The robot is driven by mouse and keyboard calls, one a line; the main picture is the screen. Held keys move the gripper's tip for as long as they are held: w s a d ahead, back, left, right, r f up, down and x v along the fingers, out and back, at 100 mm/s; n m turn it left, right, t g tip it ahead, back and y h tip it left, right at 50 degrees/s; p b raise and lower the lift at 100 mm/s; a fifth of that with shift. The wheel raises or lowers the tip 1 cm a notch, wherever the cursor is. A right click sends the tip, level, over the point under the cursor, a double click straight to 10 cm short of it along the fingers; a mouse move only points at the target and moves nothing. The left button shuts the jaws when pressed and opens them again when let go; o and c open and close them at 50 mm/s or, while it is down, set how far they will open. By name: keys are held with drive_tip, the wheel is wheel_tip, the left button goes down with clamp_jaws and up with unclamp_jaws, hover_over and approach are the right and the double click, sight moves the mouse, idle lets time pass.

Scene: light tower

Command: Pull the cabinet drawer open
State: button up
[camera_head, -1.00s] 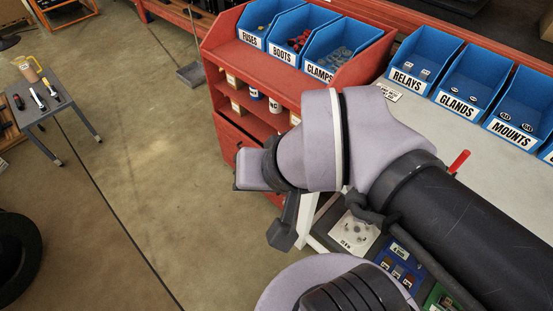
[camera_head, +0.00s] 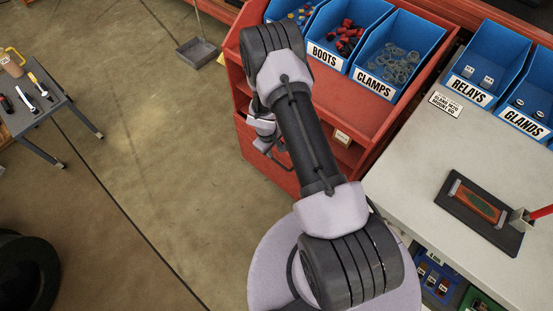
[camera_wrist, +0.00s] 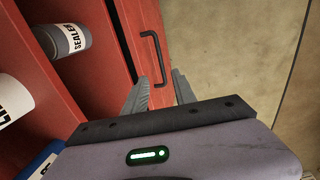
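The red cabinet (camera_head: 232,72) stands beside the workbench, and my arm covers part of its front in the head view. In the wrist view the red drawer front (camera_wrist: 143,14) shows, with a dark bar handle (camera_wrist: 154,52) on it. My gripper (camera_wrist: 160,77) has its two fingers apart, pointing at the handle. The handle's near end shows between or just beyond the fingertips; I cannot tell whether they touch it. No gap shows at the drawer, which looks closed. In the head view the gripper (camera_head: 268,143) is small and partly hidden by my arm.
Open shelves hold a "SEALER" can (camera_wrist: 73,40) close left of the fingers. Blue bins (camera_head: 385,55) sit on top of the cabinet. A workbench (camera_head: 410,165) stands to the right. Bare floor (camera_head: 150,150) lies in front of the drawer; a small table (camera_head: 45,110) is farther left.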

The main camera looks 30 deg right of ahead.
drive_tip(key=f+b, duration=0.1)
drive_tip(key=f, duration=0.3)
drive_tip(key=d+f+b, duration=0.1)
drive_tip(key=f+b, duration=0.1)
drive_tip(key=f, duration=0.2)
drive_tip(key=w+d+f+b, duration=0.1)
drive_tip(key=f, duration=0.3)
drive_tip(key=shift+d+f, duration=0.15)
drive_tip(key=shift+f, duration=0.25)
clamp_jaws()
idle(0.6)
